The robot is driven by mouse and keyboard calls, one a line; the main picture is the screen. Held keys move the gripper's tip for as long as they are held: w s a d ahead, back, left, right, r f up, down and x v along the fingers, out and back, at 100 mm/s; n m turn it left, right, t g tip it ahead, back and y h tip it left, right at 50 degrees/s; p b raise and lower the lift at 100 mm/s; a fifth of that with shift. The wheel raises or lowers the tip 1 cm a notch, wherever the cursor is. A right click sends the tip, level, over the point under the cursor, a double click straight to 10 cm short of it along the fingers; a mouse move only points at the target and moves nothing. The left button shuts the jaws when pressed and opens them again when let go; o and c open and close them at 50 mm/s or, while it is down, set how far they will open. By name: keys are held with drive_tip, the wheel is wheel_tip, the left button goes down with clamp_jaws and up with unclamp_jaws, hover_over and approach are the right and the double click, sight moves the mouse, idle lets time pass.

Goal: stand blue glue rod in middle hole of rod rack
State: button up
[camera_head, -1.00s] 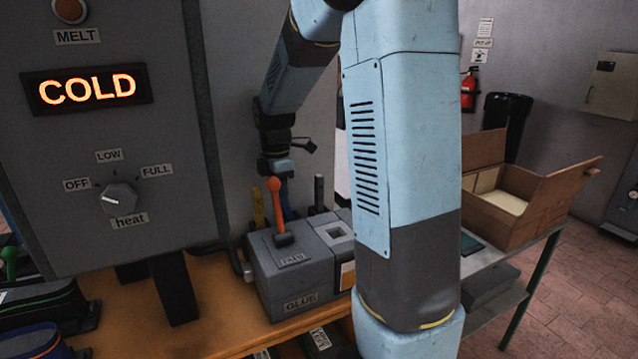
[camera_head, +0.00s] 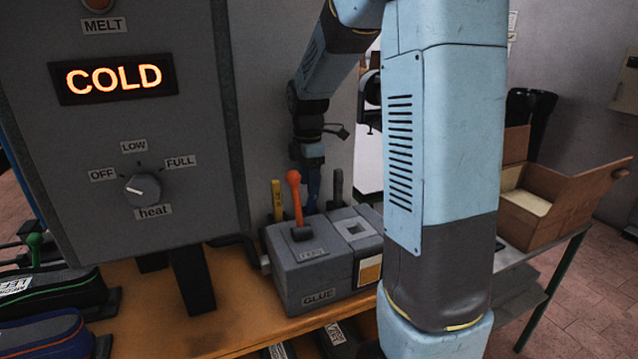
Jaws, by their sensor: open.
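The blue glue rod (camera_head: 314,186) stands upright behind the grey glue box, directly below my gripper (camera_head: 313,160). Its lower end is hidden by the box. A yellow rod (camera_head: 277,204) is to its left and a dark rod (camera_head: 338,188) to its right, both upright. The rod rack and its holes are hidden behind the box, so I cannot tell how the blue rod is seated. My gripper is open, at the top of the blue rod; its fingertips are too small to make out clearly.
The grey glue box (camera_head: 315,283) with an orange-handled lever (camera_head: 295,195) stands in front of the rods. The heater cabinet (camera_head: 120,150) reads COLD at left. An open cardboard box (camera_head: 565,208) is at right. My own arm blocks the middle right.

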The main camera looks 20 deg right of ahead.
drive_tip(key=a+r, duration=0.3)
drive_tip(key=r, duration=0.9)
drive_tip(key=shift+a+n, duration=0.3)
drive_tip(key=shift+n, duration=0.1)
drive_tip(key=shift+s+r, duration=0.1)
drive_tip(key=shift+s, duration=0.05)
drive_tip(key=s+f+m+t, duration=0.1)
drive_tip(key=s+m+t, duration=0.4)
drive_tip(key=s+m, duration=1.3)
drive_tip(key=shift+s+a+f+m+t, duration=0.25)
drive_tip(key=shift+s+f+m+t, duration=0.05)
drive_tip(key=shift+s, duration=3.45)
drive_tip(key=shift+c, duration=0.3)
